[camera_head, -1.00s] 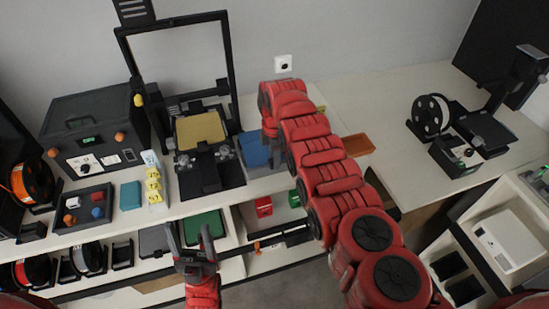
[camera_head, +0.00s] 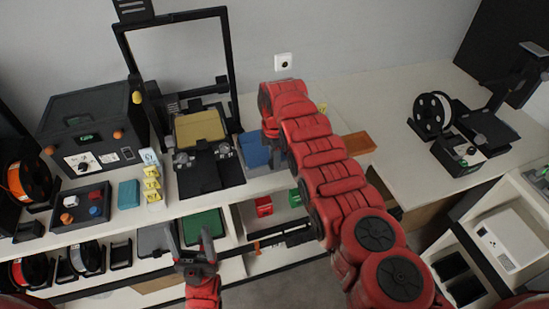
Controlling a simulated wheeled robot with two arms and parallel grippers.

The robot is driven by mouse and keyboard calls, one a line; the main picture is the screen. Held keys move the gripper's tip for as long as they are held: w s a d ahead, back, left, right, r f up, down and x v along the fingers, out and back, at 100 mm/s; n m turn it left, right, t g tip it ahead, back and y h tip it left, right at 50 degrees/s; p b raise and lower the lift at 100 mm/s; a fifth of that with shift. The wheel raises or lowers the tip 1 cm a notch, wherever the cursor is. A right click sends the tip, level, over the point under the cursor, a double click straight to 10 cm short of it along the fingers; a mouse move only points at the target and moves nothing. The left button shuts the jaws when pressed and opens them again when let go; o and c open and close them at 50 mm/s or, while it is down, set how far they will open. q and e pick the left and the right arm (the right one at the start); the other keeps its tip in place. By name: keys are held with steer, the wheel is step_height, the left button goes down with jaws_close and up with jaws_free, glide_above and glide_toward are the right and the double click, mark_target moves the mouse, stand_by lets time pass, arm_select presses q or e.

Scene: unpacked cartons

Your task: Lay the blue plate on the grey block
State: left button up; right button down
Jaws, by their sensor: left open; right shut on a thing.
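The blue plate (camera_head: 253,149) is on or just above the bench, right of the printer with the yellow bed. My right arm reaches over to it from the right. My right gripper (camera_head: 272,138) is mostly hidden behind the red arm at the plate's right edge, and it is shut on the plate. My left gripper (camera_head: 190,243) is open and empty, low in front of the shelf.
A printer (camera_head: 208,178), a black dryer box (camera_head: 92,135), a tray of small cubes (camera_head: 82,207) and a teal block (camera_head: 129,194) stand on the bench. An orange-brown block (camera_head: 358,143) lies right of my arm. The bench farther right has free room.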

steer(key=shift+f+b, duration=0.5)
steer(key=shift+f, duration=0.1)
steer(key=shift+c, duration=2.2)
jaws_free()
steer(key=shift+r, duration=0.1)
steer(key=shift+r, duration=0.15)
steer(key=shift+r+p, duration=1.25)
steer(key=shift+r, duration=0.2)
